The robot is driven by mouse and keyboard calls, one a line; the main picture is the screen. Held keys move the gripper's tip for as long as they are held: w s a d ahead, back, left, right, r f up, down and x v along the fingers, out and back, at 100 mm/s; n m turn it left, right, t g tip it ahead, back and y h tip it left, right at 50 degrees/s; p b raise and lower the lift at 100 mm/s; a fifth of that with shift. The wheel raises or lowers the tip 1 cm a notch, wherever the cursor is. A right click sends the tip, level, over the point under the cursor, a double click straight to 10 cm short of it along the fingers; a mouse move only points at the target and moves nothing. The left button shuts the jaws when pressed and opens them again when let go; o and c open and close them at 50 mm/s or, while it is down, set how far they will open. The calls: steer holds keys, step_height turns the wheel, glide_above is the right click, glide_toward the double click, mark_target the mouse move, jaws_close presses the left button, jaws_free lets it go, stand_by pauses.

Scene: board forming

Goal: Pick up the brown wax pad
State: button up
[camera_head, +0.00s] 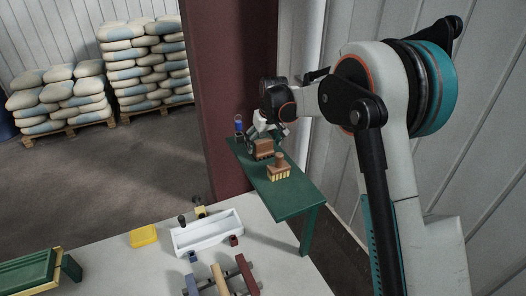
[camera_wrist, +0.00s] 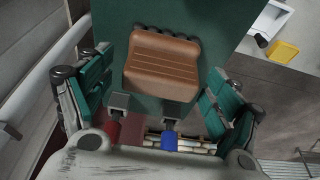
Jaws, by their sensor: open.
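The brown wax pad (camera_wrist: 162,62) is a brown block with a grooved face, seen in the wrist view on the green bench. In the head view it is the brown block (camera_head: 263,150) near the bench's far end, partly covered by my gripper (camera_head: 265,128). In the wrist view my gripper (camera_wrist: 158,72) is open, with one green-padded finger to the left of the pad and one to the right. Both fingers look clear of the pad, and nothing is held. Their height relative to the pad is hard to tell.
A brown-topped brush (camera_head: 279,172) with pale bristles stands nearer on the green bench (camera_head: 302,194). A blue-topped item (camera_head: 239,126) is beside the gripper. A white tray (camera_head: 207,234) and yellow pad (camera_head: 143,236) are on the pale table. A corrugated wall is close at right.

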mark_target(263, 140)
steer(key=shift+f, duration=0.1)
steer(key=shift+c, duration=0.5)
steer(key=c, duration=1.2)
steer(key=shift+o, duration=0.2)
step_height(263, 140, up, 20)
steer(key=b, duration=0.1)
steer(key=shift+b, duration=0.3)
steer(key=shift+o, duration=1.2)
